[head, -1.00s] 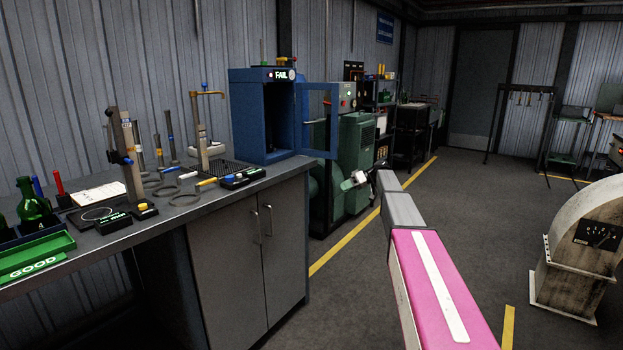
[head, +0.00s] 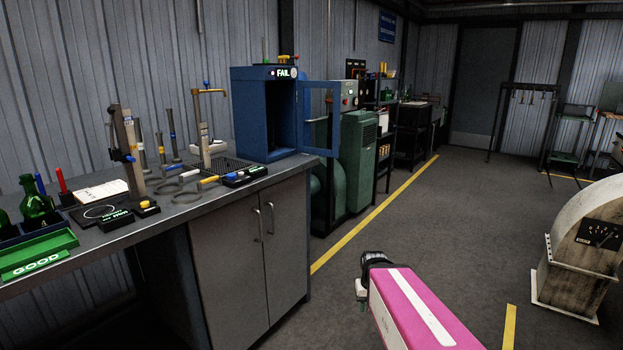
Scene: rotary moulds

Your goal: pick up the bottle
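A green glass bottle (head: 37,203) stands upright in a dark holder at the left end of the grey workbench (head: 205,212). Part of a second green bottle (head: 3,222) shows at the left picture edge. My gripper (head: 361,294) is at the far end of my pink arm, over the floor right of the bench and well away from the bottles. It is small, dark and partly hidden by the arm, so I cannot see whether its fingers are open or hold anything.
A green tray marked GOOD (head: 38,257) lies in front of the bottles. Gauges and stands fill the bench behind. A blue cabinet (head: 262,118) has its door open. A pale machine with a dial (head: 583,262) stands right. The floor between is clear.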

